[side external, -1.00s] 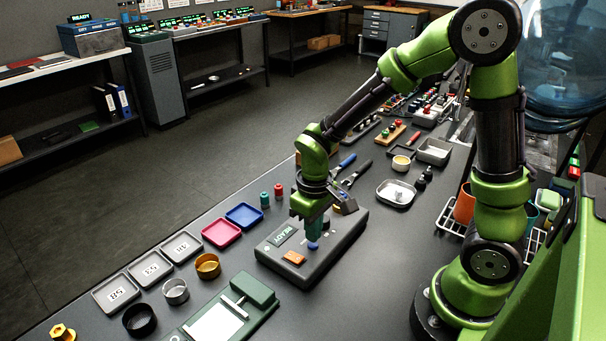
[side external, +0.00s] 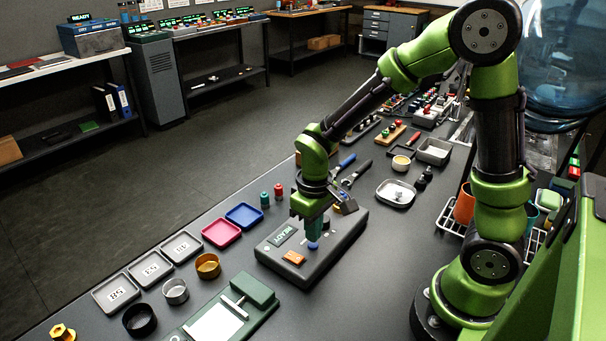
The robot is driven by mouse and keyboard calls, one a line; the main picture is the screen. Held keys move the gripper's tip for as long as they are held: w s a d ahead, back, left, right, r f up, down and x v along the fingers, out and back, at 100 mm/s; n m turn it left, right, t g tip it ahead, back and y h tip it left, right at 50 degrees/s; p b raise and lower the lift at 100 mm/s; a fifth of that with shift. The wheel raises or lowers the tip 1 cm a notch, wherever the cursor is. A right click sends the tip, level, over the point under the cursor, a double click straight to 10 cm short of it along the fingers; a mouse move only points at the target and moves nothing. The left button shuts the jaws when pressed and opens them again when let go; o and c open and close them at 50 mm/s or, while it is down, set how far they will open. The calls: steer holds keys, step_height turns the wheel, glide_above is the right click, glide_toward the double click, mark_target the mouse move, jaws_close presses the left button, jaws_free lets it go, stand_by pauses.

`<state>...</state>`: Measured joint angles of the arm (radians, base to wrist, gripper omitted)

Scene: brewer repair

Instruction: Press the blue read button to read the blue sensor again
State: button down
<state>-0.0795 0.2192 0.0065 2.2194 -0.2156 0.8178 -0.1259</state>
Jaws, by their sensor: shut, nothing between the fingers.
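The grey sensor box (side external: 335,262) sits on the dark bench with a display (side external: 283,236) that reads "READY". A blue button (side external: 313,246) and an orange button (side external: 294,257) are on its top face. My gripper (side external: 314,238) is shut and empty, pointing down, with its tips right above or on the blue button. I cannot tell whether the tips touch it. Part of the box top behind the gripper is hidden.
A blue tray (side external: 245,216) and a pink tray (side external: 222,233) lie left of the box. A green fixture (side external: 252,290) stands in front. Pliers (side external: 357,173) and a metal dish (side external: 396,194) lie behind. Bare bench is free to the right of the box.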

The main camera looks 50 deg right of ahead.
steer(key=shift+f, duration=0.1)
stand_by(0.3)
steer(key=shift+f, duration=0.85)
steer(key=shift+r, duration=2.2)
step_height(320, 180, up, 6)
stand_by(0.5)
